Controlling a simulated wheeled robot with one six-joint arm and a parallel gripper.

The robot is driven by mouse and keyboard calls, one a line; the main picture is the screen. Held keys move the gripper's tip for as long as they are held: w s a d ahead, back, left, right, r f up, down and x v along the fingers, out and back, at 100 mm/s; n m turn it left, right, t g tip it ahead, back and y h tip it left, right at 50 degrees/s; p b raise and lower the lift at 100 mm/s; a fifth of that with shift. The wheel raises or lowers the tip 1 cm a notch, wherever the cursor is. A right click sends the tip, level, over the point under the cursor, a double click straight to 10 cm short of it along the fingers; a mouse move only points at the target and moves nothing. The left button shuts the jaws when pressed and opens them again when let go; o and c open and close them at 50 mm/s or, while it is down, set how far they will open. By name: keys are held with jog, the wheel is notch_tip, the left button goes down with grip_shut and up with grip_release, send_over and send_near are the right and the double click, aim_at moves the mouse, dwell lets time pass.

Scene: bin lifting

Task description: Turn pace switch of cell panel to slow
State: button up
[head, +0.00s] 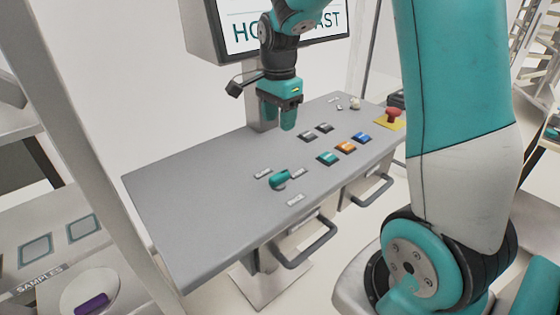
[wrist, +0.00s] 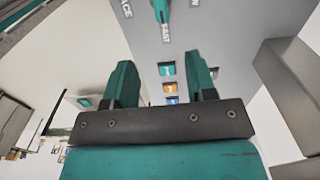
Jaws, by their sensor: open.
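The cell panel (head: 185,190) is a grey sloped desk. The pace switch (head: 279,179) is a teal rotary knob near the panel's front, with small labels around it; a "PACE" label sits in front of it. In the wrist view, the knob (wrist: 161,10) is at the top edge, partly cut off, with a "FAST" label beside it. My gripper (head: 280,118) is above the back of the panel, pointing down, behind the knob and apart from it. In the wrist view, its two teal fingers (wrist: 162,85) are spread with nothing between them.
Several coloured push buttons (head: 345,147) lie right of the knob. A red emergency button (head: 393,116) on a yellow base is at the right end. A monitor (head: 285,28) stands behind. Handles (head: 303,246) stick out from the front. The panel's left part is bare.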

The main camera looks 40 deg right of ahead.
aim_at(279, 174)
notch_tip(279, 174, down, 17)
jog(key=p, duration=0.3)
jog(key=shift+d+f, duration=0.1)
jog(key=shift+f, duration=0.05)
jog(key=c, duration=0.9)
